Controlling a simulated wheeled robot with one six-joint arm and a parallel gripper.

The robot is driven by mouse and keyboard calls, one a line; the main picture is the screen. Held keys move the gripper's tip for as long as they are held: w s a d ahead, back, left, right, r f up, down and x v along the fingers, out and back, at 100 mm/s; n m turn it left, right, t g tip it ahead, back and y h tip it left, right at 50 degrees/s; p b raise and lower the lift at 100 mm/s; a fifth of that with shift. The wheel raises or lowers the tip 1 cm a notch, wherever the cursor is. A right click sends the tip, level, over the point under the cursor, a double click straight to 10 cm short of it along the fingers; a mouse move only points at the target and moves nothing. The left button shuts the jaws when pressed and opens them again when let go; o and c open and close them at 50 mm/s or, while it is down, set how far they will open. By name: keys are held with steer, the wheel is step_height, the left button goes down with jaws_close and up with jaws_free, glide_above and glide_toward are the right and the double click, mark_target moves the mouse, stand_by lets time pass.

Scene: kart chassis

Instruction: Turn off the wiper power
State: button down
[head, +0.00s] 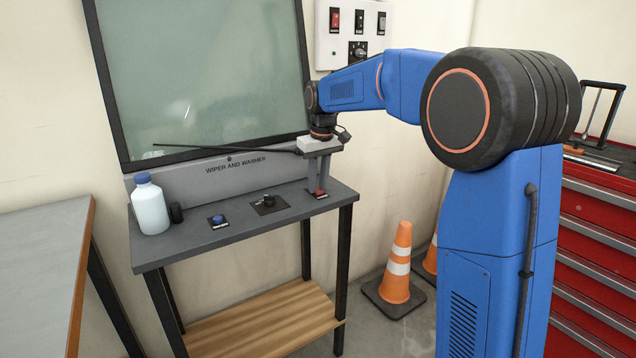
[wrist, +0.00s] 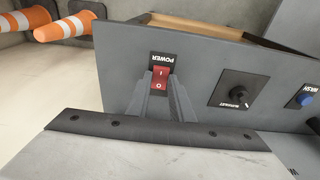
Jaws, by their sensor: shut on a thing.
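The red rocker power switch (wrist: 160,72) sits in a black plate labelled POWER on the grey wiper-and-washer bench. It is marked I and O. In the head view the power switch (head: 320,196) is at the bench's right end, under my gripper (head: 318,186). My gripper points down at it. In the wrist view my gripper's fingers (wrist: 161,91) stand on either side of the switch's lower part, by the O mark, and are shut on it. The fingers hide part of the switch's edges. I cannot tell which side of the rocker is pressed down.
An intermittent knob (wrist: 236,88) and a blue wash button (head: 217,219) lie along the bench (head: 180,251). A white bottle (head: 150,208) stands at its left end. A wall switch panel (head: 325,50) is above; orange cones (head: 398,262) stand right.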

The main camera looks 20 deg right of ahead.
steer(key=c, duration=1.6)
jaws_free()
steer(key=shift+o, duration=0.2)
step_height(320, 180, up, 17)
steer(key=s, duration=0.2)
steer(key=shift+d, duration=0.4)
steer(key=shift+s+r, duration=0.1)
